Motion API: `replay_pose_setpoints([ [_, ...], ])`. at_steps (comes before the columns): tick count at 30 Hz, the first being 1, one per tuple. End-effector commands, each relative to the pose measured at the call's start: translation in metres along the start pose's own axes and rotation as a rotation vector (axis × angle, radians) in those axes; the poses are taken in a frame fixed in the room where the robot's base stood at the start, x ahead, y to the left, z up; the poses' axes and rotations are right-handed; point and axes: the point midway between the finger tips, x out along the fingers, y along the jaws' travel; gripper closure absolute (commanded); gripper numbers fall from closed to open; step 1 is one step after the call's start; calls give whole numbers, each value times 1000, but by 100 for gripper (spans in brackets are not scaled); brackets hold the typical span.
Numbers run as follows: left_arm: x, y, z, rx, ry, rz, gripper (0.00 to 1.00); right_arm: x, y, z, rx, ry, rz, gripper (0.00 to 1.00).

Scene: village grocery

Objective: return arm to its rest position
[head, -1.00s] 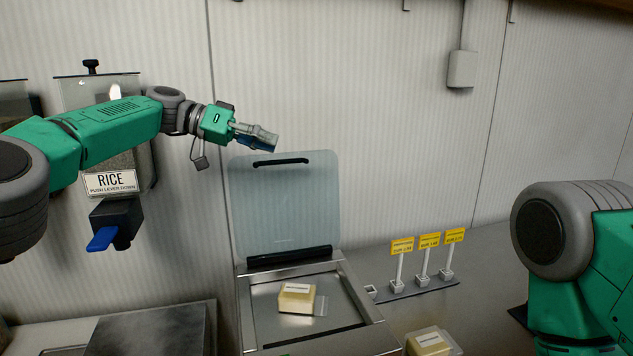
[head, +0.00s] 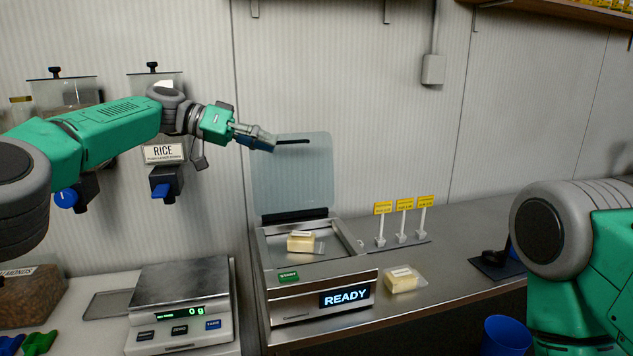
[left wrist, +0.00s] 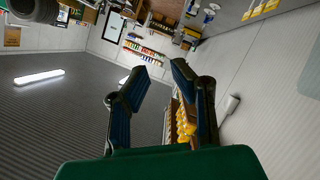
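My left arm reaches in from the left in the head view. Its gripper (head: 262,140) is raised in front of the wall, overlapping the top edge of the raised clear lid (head: 292,178); I cannot tell whether they touch. In the left wrist view the left gripper's two dark fingers (left wrist: 160,73) stand apart with nothing between them. Of my right arm only green and grey links show at the right edge of the head view; its gripper is out of view.
The machine (head: 345,296) reads READY; a pale wrapped block (head: 301,241) lies inside it. A similar block (head: 404,279) lies on the counter, near yellow tags (head: 404,205). A scale (head: 182,294) reads 0 g. A rice dispenser (head: 163,153) hangs behind my left arm. A blue bin (head: 506,336) stands lower right.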

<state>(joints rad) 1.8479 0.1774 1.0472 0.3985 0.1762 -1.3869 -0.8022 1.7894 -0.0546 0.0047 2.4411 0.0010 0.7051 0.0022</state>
Motion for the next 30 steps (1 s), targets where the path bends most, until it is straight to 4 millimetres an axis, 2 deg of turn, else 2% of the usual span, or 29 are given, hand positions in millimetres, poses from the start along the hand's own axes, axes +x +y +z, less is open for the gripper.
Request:
replay_pose_setpoints([
  [11, 59, -26, 44, -87, -70, -59, 79, 12, 0, 0, 0, 1, 0, 60],
  [17, 103, -44, 89, -155, -127, -117, 79, 21, 0, 1, 0, 1, 0, 60],
  [20, 132, -57, 124, -201, -166, -155, 79, 27, 0, 1, 0, 0, 0, 60],
  [23, 163, -73, 174, -257, -215, -210, 79, 36, 0, 2, 0, 0, 0, 60],
  [26, 195, -90, 242, -321, -274, -284, 79, 47, 0, 2, 0, 0, 0, 60],
  [27, 205, -96, 271, -347, -296, -316, 79, 51, 0, 3, 0, 0, 0, 60],
  [29, 217, -104, 314, -382, -327, -364, 79, 57, 0, 3, 0, 0, 0, 60],
  [30, 222, -108, 344, -404, -348, -397, 79, 61, 0, 3, 0, 0, 0, 60],
])
